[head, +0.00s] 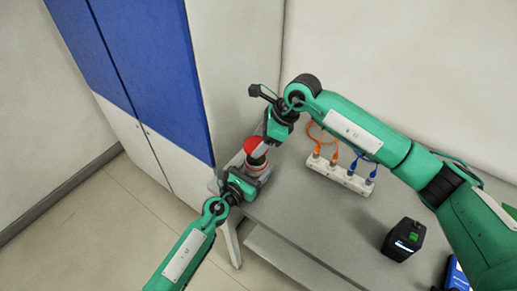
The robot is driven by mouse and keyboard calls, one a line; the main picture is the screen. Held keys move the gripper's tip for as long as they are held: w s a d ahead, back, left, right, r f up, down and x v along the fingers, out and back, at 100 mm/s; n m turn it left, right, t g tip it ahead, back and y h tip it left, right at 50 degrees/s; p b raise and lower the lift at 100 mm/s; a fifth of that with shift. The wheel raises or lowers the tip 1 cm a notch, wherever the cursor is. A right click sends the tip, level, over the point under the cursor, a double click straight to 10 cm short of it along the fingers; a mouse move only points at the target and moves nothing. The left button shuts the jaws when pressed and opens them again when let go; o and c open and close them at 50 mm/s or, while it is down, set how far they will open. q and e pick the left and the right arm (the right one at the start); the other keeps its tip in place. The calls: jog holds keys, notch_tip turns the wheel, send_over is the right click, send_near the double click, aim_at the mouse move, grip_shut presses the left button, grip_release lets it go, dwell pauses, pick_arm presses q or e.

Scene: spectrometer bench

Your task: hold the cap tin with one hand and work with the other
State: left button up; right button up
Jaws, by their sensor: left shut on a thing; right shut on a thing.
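The cap tin (256,162) stands at the left end of the grey bench, near the corner by the cabinet. A round red lid (253,145) shows at its top and looks tilted. My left gripper (250,175) comes in from the front left and is shut on the tin's lower part. My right gripper (267,148) reaches down from above right and is shut on the red lid at its right side. The fingertips are small and partly hidden, so the exact contact is hard to see.
A white power strip (340,178) with orange and blue plugged cables lies behind on the bench (310,220). A blue item (456,274) lies at the lower right. A blue and white cabinet (150,70) borders the left.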

aim_at(256, 168)
jog(key=shift+f, duration=1.4)
jog(key=shift+f, duration=0.85)
jog(key=shift+f, duration=0.6)
pick_arm(q)
grip_shut()
pick_arm(e)
jog(key=m, duration=0.1)
jog(key=m+t, duration=0.1)
jog(key=m, duration=0.1)
jog(key=m+t, duration=0.1)
jog(key=shift+s+a+h, duration=0.1)
jog(key=shift+s+h, duration=0.2)
jog(key=shift+h, duration=0.1)
jog(key=shift+m+t+h, duration=0.3)
jog(key=shift+m+t, duration=0.3)
jog(key=shift+m, duration=0.7)
jog(key=o, duration=1)
